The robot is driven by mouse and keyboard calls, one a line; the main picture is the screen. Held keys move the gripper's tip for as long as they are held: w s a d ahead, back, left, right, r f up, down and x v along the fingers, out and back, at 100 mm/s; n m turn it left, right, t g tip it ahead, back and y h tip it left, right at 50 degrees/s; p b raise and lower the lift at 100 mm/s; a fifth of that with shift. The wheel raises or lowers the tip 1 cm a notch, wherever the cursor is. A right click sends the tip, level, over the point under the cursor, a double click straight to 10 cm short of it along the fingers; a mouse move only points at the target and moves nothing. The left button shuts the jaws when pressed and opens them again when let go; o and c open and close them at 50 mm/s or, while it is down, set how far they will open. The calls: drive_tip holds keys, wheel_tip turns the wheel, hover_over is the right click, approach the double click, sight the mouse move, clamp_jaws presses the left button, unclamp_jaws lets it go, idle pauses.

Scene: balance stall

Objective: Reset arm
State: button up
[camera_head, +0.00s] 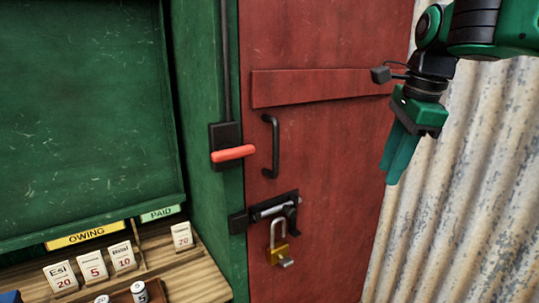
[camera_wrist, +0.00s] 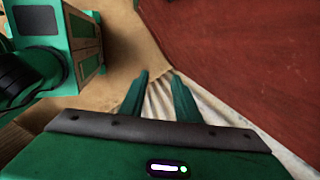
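My gripper (camera_head: 392,180) hangs fingers-down at the upper right of the head view, in front of the red door's right edge and the corrugated wall. Its two green fingers also show in the wrist view (camera_wrist: 159,78), with a gap between them and nothing held. The gripper is apart from the door and its fittings. My arm comes in from the top right corner.
The red door (camera_head: 325,180) carries a black handle (camera_head: 271,147), a bolt (camera_head: 268,209) and a brass padlock (camera_head: 277,254). A red-handled lever (camera_head: 233,153) sits on the green post. Number cards (camera_head: 93,266) stand on a wooden shelf at lower left. Corrugated metal (camera_head: 470,190) stands at right.

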drive_tip(key=s+d+f+n+g, duration=0.1)
drive_tip(key=s+d+f+n, duration=0.6)
drive_tip(key=s+d+f, duration=0.45)
drive_tip(key=s+d+f+n+g, duration=0.1)
drive_tip(key=s+d+f+n, duration=0.3)
drive_tip(key=s+f, duration=0.6)
drive_tip(key=shift+s+d+f+n+h, duration=0.2)
drive_tip(key=shift+s+f+n+h, duration=0.2)
drive_tip(key=shift+s+n, duration=0.45)
drive_tip(key=shift+w, duration=0.1)
